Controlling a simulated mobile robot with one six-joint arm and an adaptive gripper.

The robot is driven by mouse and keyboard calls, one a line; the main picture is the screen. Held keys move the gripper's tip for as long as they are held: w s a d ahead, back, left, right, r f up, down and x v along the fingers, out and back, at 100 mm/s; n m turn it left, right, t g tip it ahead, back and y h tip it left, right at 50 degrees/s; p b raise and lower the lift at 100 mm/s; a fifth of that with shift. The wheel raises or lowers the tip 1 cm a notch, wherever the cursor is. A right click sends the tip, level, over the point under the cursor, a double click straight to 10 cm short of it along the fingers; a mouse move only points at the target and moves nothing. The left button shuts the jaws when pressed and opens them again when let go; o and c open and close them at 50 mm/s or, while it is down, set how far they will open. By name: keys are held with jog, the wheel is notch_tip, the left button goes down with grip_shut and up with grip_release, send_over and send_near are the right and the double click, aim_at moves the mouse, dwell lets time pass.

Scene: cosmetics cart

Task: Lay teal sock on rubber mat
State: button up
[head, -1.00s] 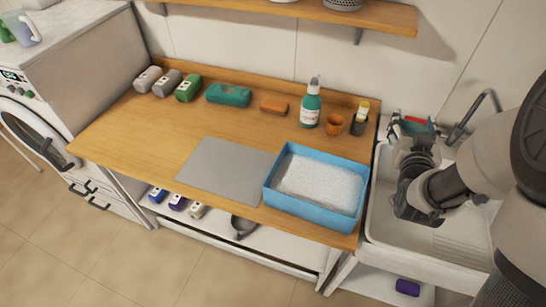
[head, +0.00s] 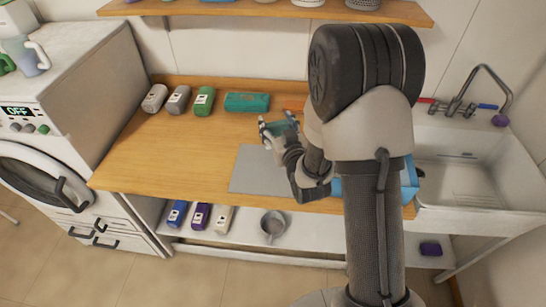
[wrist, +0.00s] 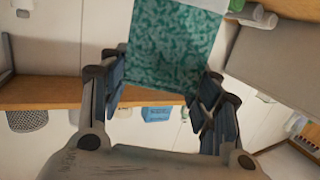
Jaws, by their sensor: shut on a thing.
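My gripper (head: 279,124) is raised over the counter, above the back part of the grey rubber mat (head: 250,172). It is shut on a teal, mottled piece of cloth, the teal sock (wrist: 175,45), which fills the space between the fingers in the wrist view. In the head view only a small teal patch of it shows at the fingers. The mat lies flat and its visible part is bare; my arm hides its right side.
My arm hides most of the blue tray (head: 409,178). The sink (head: 460,165) is at the right. A wall shelf (head: 230,9) runs above.

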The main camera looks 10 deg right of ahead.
jog(key=shift+d+f+b, duration=0.15)
jog(key=shift+f+b, duration=1.1)
jog(key=shift+f, duration=4.6)
jog(key=shift+f, duration=0.1)
jog(key=shift+f+b, duration=0.1)
jog(key=shift+b, duration=0.2)
jog(key=o, duration=1.1)
jog(key=shift+o, duration=0.2)
